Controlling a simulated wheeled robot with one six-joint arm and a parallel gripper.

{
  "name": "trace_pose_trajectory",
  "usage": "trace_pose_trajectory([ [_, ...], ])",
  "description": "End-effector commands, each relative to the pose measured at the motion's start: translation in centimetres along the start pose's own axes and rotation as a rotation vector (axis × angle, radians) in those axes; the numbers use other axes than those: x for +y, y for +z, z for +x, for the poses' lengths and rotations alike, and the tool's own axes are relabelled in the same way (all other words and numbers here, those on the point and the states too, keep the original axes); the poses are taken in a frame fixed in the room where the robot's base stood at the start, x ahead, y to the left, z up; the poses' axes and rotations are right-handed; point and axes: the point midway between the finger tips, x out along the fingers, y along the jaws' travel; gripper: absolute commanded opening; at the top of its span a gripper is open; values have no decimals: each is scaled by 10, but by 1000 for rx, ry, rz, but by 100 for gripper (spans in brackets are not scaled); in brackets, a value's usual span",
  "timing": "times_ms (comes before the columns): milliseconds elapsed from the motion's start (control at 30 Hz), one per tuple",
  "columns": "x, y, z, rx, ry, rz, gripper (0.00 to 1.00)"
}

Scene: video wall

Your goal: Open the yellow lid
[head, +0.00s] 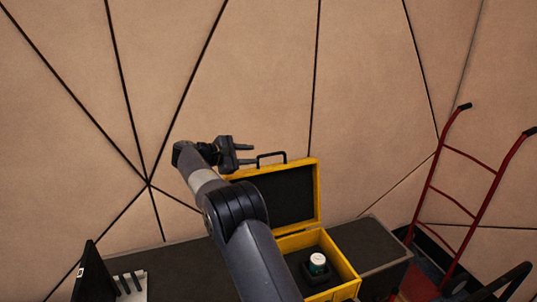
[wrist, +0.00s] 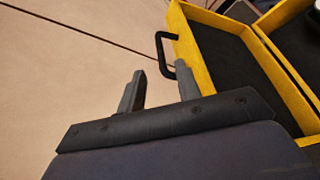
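The yellow lid (head: 318,193) stands raised at the back of a yellow case (head: 345,289) in the head view, with its dark inner side showing. A black handle (head: 271,154) sits on the lid's top edge. In the wrist view, the lid (wrist: 188,47) and its handle (wrist: 160,48) are just beyond my gripper (wrist: 160,82). The fingers are apart with nothing between them. In the head view my gripper (head: 250,154) is beside the lid's upper left corner, near the handle. I cannot tell whether a finger touches the lid.
A white-topped item (head: 317,260) sits in dark padding inside the case. The case rests on a dark bench (head: 180,262). A red hand truck (head: 462,205) stands at the right. A dark upright object (head: 93,276) is at the lower left. A tan panelled wall (head: 270,80) rises behind.

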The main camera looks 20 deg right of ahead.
Motion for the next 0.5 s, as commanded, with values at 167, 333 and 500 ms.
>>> trace_pose_trajectory([
  [167, 0, 2, 37, -2, -4, -1, 32],
  [333, 0, 2, 66, -1, -3, -1, 32],
  [500, 0, 1, 82, 1, -2, 1, 32],
])
